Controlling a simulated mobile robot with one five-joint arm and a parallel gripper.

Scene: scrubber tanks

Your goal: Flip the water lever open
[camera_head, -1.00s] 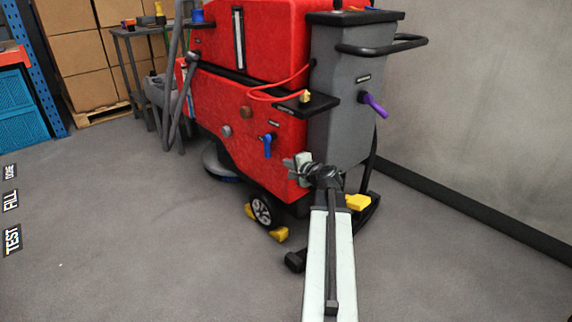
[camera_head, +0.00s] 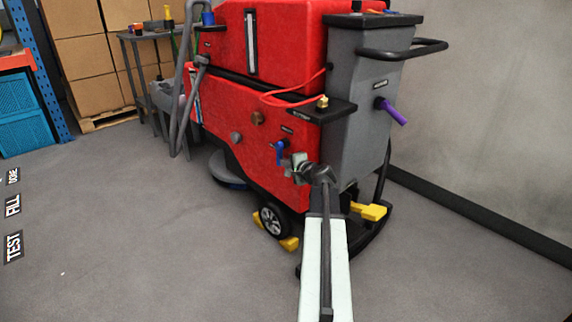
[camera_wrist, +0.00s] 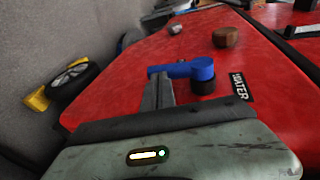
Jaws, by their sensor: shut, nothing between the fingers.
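The blue water lever (camera_head: 279,152) is on the red side of the scrubber, its handle hanging down in the head view. In the wrist view the lever (camera_wrist: 185,69) points left from its dark round base, beside a black label reading WATER (camera_wrist: 240,87). My gripper (camera_head: 288,165) is shut and empty, just below and right of the lever in the head view. In the wrist view my fingertips (camera_wrist: 159,78) are at the handle's underside, close to its free end. I cannot tell whether they touch it.
A brown knob (camera_head: 257,118) and a grey knob (camera_head: 236,138) are left of the lever. A black shelf (camera_head: 318,112) with a red hose juts out above. A purple lever (camera_head: 392,112) is on the grey tank. Yellow chocks (camera_head: 289,243) sit by the wheel.

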